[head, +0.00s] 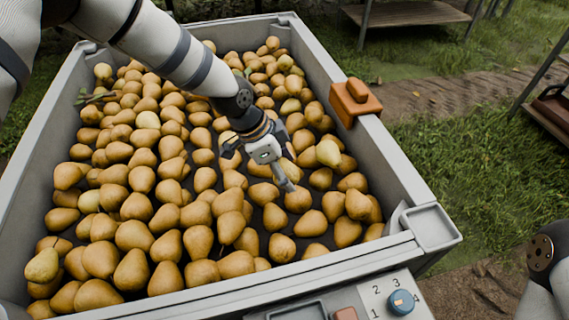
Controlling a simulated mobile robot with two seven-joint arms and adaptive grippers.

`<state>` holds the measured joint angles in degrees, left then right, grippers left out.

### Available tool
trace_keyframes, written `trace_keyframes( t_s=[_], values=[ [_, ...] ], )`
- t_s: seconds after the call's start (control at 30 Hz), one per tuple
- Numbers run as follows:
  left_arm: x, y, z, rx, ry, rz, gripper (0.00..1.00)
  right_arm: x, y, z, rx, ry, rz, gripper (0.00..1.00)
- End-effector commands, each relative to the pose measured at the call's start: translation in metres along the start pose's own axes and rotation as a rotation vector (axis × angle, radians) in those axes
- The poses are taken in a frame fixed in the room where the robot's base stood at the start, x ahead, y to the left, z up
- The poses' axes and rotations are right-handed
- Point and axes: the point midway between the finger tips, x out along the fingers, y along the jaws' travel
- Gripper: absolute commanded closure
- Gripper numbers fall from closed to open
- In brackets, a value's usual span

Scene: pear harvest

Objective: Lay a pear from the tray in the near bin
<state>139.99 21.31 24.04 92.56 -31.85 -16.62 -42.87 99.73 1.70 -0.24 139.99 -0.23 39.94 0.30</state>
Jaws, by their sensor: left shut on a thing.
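A large grey tray (398,165) full of yellow-brown pears (135,235) fills the left and middle of the head view. My left gripper (272,168) reaches down into it, right of the middle, among the pears. It is shut on a pear, which is largely hidden by the fingers and hard to tell from the pears around it. Other pears lie close on all sides of the fingers. I cannot make out a separate near bin. Of my right arm only a link shows at the right edge; its gripper is out of view.
An orange block (356,100) sits on the tray's right rim. A small square dish (433,227) is at the near right corner. A panel with a blue dial (401,302) stands in front. Grass and wooden racks (408,13) lie beyond.

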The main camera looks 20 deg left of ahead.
Motion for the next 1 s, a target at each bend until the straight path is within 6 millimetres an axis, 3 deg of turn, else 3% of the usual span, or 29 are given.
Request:
trace_keyframes(
  t_s=[0.6,1.0],
  values=[
    [0.037,0.001,0.016,0.0,-0.001,0.002,0.72,0.019,0.0,0.001,0.0,-0.03,0.001,0.02],
    [0.038,0.0,0.015,0.001,0.001,-0.001,0.72,0.019,0.0,0.001,0.0,-0.031,0.001,0.02]
  ],
)
